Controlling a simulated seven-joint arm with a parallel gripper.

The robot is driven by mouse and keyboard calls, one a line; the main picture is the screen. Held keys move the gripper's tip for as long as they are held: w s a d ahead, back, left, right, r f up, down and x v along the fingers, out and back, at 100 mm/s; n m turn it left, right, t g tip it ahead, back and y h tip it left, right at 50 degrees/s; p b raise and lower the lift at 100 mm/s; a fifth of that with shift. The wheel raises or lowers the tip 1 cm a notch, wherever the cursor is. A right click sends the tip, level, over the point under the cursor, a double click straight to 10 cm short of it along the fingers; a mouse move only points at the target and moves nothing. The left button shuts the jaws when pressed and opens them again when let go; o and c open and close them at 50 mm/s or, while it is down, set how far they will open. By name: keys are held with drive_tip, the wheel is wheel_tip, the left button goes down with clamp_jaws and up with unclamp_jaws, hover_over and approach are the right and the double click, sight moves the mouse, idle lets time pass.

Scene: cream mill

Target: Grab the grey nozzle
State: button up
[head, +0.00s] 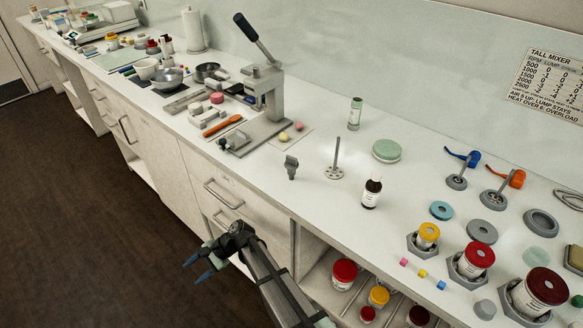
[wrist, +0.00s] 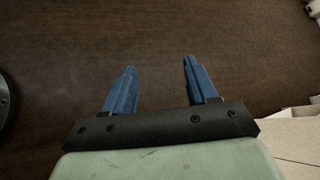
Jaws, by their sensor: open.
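A small dark-grey piece that looks like the grey nozzle (head: 291,167) stands on the white counter (head: 322,200), near its front edge, in the head view. It has a wider top and a narrower lower end. My gripper (head: 194,271) is in front of the counter, over the brown floor, down and left of the nozzle and well apart from it. Its blue fingers are spread and empty. The wrist view shows the open gripper (wrist: 159,64) with only floor between the fingers; the nozzle is not in that view.
A lever press (head: 266,95) stands left behind the nozzle. A metal rod on a round base (head: 335,172) and a dark dropper bottle (head: 372,192) stand to its right. Drawer handles (head: 222,194) stick out from the counter front. Open shelves below hold several jars (head: 344,273).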

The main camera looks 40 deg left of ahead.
drive_tip(key=s+a+r+n+t, duration=0.2)
drive_tip(key=a+r+n+t, duration=0.45)
drive_tip(key=a+r, duration=1.05)
wheel_tip(320, 180, up, 27)
drive_tip(key=m+t+h, duration=0.4)
drive_tip(key=m+h, duration=0.1)
drive_tip(key=m, duration=1.9)
hover_over(291, 164)
drive_tip(key=a, duration=0.1)
drive_tip(key=shift+f, duration=0.1)
drive_tip(key=shift+d+f, duration=0.15)
drive_tip(key=shift+f, duration=0.1)
wheel_tip(291, 164, down, 8)
drive_tip(key=shift+r, duration=0.1)
drive_tip(key=shift+w+d+f, duration=0.15)
drive_tip(key=shift+f, duration=1.2)
drive_tip(key=shift+w+d+f, duration=0.1)
drive_tip(key=shift+d+f, duration=0.05)
drive_tip(key=shift+f, duration=1.15)
